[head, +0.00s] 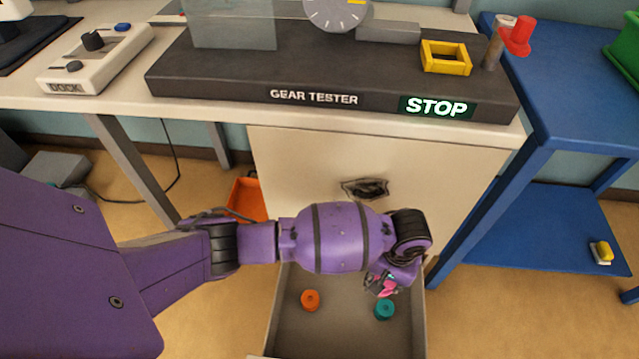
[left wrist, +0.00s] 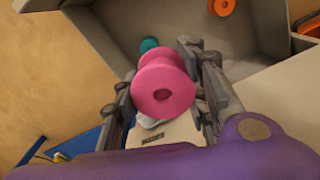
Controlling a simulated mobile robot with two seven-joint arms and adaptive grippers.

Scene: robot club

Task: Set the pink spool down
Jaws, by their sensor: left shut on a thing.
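The pink spool (left wrist: 164,90) sits between the two fingers of my left gripper (left wrist: 160,85), which is shut on it. In the head view, only a bit of the pink spool (head: 387,285) shows beside my left gripper (head: 380,284), above the right part of an open drawer (head: 345,330). The wrist hides much of the gripper there. An orange spool (head: 310,300) and a teal spool (head: 384,309) stand apart on the drawer floor. My right gripper is in neither view.
The drawer is pulled out below a bench carrying the gear tester (head: 320,85). An orange bin (head: 247,199) is on the floor to the left. A blue table (head: 560,130) stands at the right. Drawer floor between the orange and teal spools is bare.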

